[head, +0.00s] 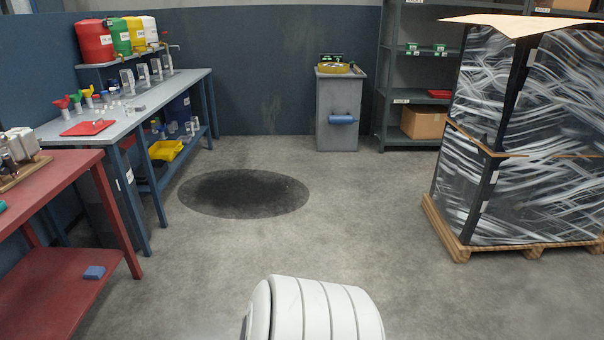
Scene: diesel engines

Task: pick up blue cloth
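A small folded blue piece that looks like the blue cloth (94,272) lies on the lower shelf of the red table (66,172), at the lower left of the head view. It sits near the right end of that shelf, and nothing covers it. Neither of my grippers is in view.
A dark round floor patch (243,193) lies in the middle, with open floor around it. A blue-grey workbench (190,84) stands behind the red table. A grey cabinet (334,94) with a blue roll (342,119) is at the back. A wrapped pallet load (515,135) stands right.

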